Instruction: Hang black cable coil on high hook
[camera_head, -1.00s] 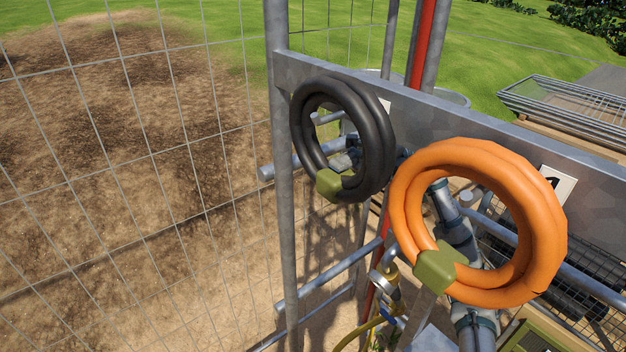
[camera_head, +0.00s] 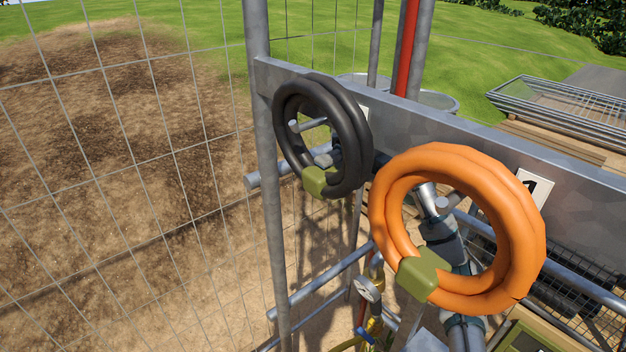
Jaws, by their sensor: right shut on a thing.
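The black cable coil (camera_head: 358,135), a thick double loop with an olive-green clip (camera_head: 314,181) at its lower left, is upright in front of the grey metal plate. A light grey peg (camera_head: 310,124), the hook, shows within the coil's opening; I cannot tell for certain whether it passes through the loop. My right gripper (camera_head: 324,160) is shut on the black coil at its lower right side and partly hidden by it. My right arm comes up from the bottom, seen through the orange coil. My left gripper is out of view.
A grey post (camera_head: 265,150) and wire fence stand left. Pipes and a valve (camera_head: 368,290) lie below.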

